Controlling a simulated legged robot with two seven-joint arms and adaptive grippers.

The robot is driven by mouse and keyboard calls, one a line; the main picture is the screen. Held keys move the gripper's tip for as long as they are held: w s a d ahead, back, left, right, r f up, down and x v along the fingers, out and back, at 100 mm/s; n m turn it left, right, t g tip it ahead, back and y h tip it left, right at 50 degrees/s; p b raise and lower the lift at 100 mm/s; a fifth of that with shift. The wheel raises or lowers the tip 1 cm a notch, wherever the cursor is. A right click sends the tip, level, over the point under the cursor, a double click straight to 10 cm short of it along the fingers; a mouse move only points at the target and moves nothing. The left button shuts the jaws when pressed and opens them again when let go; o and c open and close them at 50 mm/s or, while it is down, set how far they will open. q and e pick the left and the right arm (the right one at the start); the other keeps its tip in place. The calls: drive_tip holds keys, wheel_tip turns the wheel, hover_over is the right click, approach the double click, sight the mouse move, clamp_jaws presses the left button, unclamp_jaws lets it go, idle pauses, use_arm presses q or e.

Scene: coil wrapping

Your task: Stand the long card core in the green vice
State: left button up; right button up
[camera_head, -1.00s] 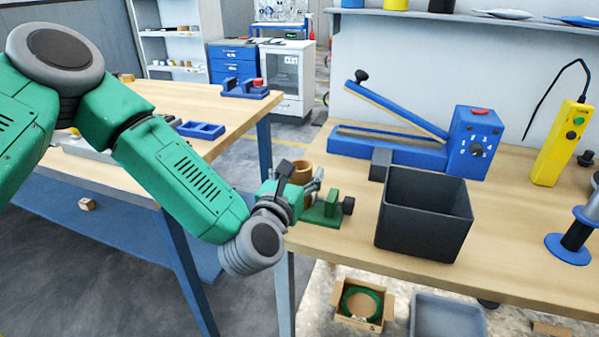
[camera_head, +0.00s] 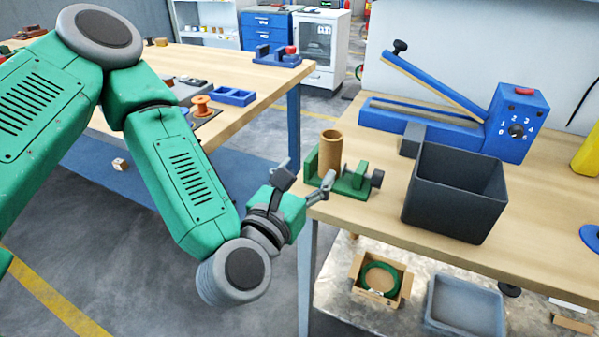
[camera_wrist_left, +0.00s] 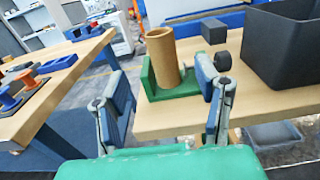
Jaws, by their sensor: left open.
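The card core (camera_head: 331,152) is a brown tube standing upright in the green vice (camera_head: 352,184) at the near left corner of the workbench. In the left wrist view the core (camera_wrist_left: 162,57) rises from between the vice's back plate and its screw side; the vice (camera_wrist_left: 178,88) lies just beyond my fingers. Whether the jaws clamp it I cannot tell. My left gripper (camera_head: 303,187) is open and empty, just in front of and left of the vice, with a gap between its fingers (camera_wrist_left: 165,105) and the core. My right gripper is not in view.
A dark open bin (camera_head: 455,200) stands right of the vice. A blue lever machine (camera_head: 450,120) is behind it. Another table (camera_head: 225,75) on the left holds an orange spool (camera_head: 202,105) and a blue tray (camera_head: 233,95). A carton with a green coil (camera_head: 380,280) lies below the bench.

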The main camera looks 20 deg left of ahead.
use_arm(q)
drive_tip(key=s+d+f+m+g+h, duration=0.15)
drive_tip(key=s+f+m+g, duration=0.4)
drive_tip(key=f+m, duration=0.55)
drive_tip(key=s+f+m+g+h, duration=0.2)
drive_tip(key=s+f+m+g, duration=0.4)
drive_tip(key=f+m, duration=0.55)
drive_tip(key=s+a+f+m+g+y, duration=0.4)
drive_tip(key=s+a+f+m+g, duration=0.2)
drive_tip(key=s+a+m, duration=0.6)
wheel_tip(320, 180, down, 2)
drive_tip(key=shift+s+a+f+m, duration=0.15)
drive_tip(key=shift+s+a+m, duration=0.1)
drive_tip(key=shift+s+m, duration=0.6)
